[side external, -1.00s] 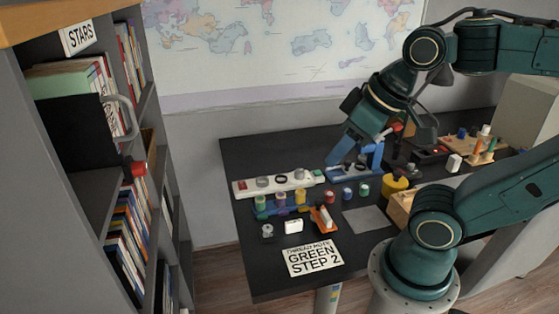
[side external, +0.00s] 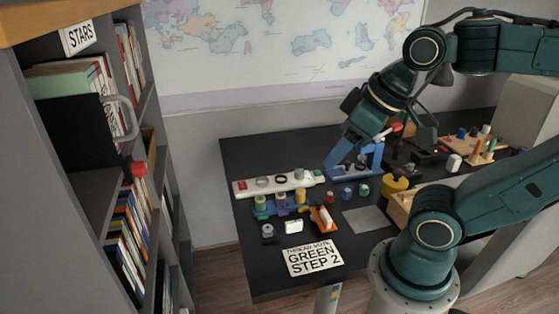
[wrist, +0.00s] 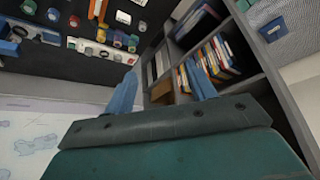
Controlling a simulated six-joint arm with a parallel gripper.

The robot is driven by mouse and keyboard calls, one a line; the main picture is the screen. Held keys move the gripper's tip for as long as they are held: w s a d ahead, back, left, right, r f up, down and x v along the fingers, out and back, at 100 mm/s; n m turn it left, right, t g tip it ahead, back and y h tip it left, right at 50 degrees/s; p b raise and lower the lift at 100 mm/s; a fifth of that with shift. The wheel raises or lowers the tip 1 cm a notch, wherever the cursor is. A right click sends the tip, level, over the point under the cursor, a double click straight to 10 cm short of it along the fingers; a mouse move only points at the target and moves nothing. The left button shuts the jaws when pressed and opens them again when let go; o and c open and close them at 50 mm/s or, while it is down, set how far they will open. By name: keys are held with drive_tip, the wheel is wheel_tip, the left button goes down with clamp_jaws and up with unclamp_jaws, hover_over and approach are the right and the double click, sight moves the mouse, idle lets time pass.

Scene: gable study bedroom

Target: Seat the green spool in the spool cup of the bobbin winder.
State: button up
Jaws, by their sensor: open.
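The bobbin winder (side external: 369,172) is the blue device with an upright post near the back of the dark desk. A small green spool (side external: 362,190) stands on the desk just in front of it, beside blue and red spools. Another green-toned spool (side external: 261,203) sits in the blue rack at the left. My gripper (side external: 331,166) is over the left end of the winder, above the desk. In the wrist view its two blue fingers (wrist: 161,69) are apart with nothing between them. The spool cup cannot be made out.
A long white strip (side external: 252,185) with rings lies left of the winder. A bookshelf (side external: 160,120) stands left.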

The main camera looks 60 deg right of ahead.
idle(0.3)
drive_tip(key=m+g, duration=0.6)
drive_tip(key=m, duration=2.3)
hover_over(260, 199)
wheel_tip(260, 199, down, 21)
drive_tip(key=shift+d+f, duration=0.15)
drive_tip(key=shift+f, duration=0.05)
drive_tip(key=shift+f, duration=0.15)
drive_tip(key=shift+f, duration=4.15)
